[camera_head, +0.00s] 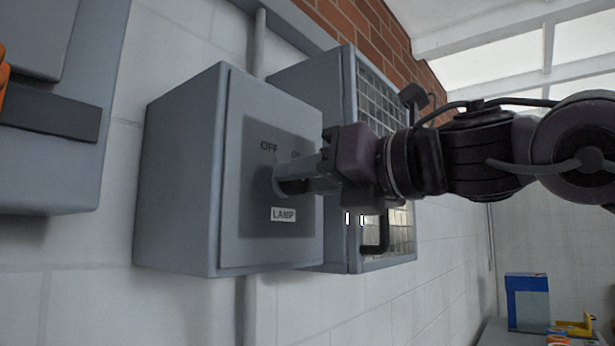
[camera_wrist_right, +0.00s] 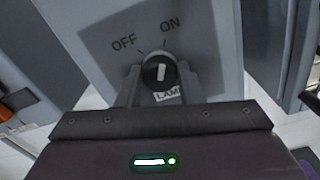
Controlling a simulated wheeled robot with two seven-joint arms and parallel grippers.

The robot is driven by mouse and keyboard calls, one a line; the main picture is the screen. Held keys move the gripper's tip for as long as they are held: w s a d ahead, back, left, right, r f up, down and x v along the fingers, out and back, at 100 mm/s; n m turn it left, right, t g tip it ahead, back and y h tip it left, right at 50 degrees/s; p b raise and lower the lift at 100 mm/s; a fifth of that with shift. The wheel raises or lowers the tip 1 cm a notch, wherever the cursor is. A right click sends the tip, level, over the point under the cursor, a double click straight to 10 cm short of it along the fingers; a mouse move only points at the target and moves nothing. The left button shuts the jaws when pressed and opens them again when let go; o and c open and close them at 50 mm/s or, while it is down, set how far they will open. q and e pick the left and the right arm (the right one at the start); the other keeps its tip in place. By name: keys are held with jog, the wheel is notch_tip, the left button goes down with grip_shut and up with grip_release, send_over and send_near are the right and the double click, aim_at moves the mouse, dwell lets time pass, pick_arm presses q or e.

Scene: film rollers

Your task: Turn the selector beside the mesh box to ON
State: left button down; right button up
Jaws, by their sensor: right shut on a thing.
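The selector (camera_wrist_right: 160,73) is a round dark knob with a white pointer mark on a grey box (camera_head: 180,180) labelled OFF, ON and LAMP. In the right wrist view the white mark points up, roughly in line with the tick under ON and away from OFF. My right gripper (camera_head: 287,180) is shut on the knob, with one finger at each side of it in the right wrist view (camera_wrist_right: 160,82). In the head view the gripper hides most of the knob and part of the ON label. The mesh box (camera_head: 352,100) is just behind and right of the selector box. My left gripper is not in view.
Another grey box (camera_head: 50,180) with a dark band and an orange part is on the white wall at the left. A bench (camera_head: 492,336) with a blue box (camera_head: 527,302) and yellow and orange items stands low at the right.

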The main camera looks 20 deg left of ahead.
jog(key=shift+r+m, duration=0.15)
jog(key=shift+m, duration=0.15)
jog(key=o, duration=1)
jog(key=shift+c, duration=0.2)
jog(key=b+v, duration=0.3)
jog(key=v, duration=0.4)
jog(key=shift+d+b, duration=0.3)
jog(key=shift+d, duration=0.05)
